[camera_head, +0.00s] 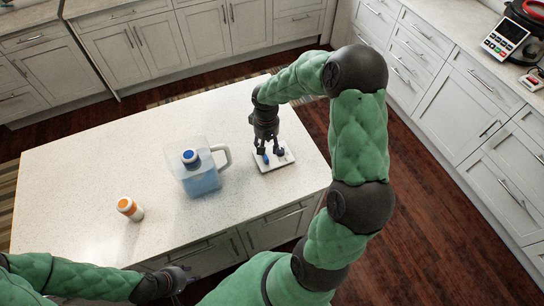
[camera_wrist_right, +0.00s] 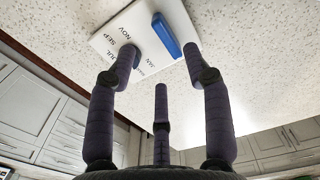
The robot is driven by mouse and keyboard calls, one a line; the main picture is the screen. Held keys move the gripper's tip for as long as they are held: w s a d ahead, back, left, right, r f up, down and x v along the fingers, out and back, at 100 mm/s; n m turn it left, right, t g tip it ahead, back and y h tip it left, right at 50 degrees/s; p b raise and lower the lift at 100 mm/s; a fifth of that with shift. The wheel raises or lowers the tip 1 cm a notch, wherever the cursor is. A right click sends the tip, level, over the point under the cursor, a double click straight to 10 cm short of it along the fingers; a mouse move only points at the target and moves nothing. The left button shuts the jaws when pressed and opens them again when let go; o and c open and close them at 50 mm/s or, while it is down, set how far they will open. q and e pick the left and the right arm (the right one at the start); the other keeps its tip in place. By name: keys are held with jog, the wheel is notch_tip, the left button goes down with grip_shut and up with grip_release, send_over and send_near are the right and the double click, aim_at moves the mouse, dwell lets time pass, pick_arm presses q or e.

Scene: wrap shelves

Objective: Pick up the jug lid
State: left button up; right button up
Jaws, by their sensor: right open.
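The jug lid (camera_head: 273,162) is a flat white square plate lying on the counter right of the jug (camera_head: 200,180). In the right wrist view the lid (camera_wrist_right: 112,28) shows printed months and a raised blue bar. My right gripper (camera_head: 272,149) points down just over the lid, open. In the wrist view its fingers (camera_wrist_right: 161,56) spread on both sides of the blue bar; I cannot tell whether they touch the lid. The jug is clear, with blue-tinted contents and a round blue top. My left gripper (camera_head: 182,279) is by the island's front edge; its finger state is unclear.
The speckled white island counter (camera_head: 80,180) is otherwise mostly clear. Cabinets (camera_head: 445,75) line the back and right, with a red appliance (camera_head: 515,35) on the right counter.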

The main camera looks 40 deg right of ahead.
jog(key=shift+w+a+f, duration=0.1)
jog(key=shift+f, duration=1.5)
jog(key=shift+w+a+f, duration=0.1)
jog(key=shift+f, duration=1.45)
grip_shut()
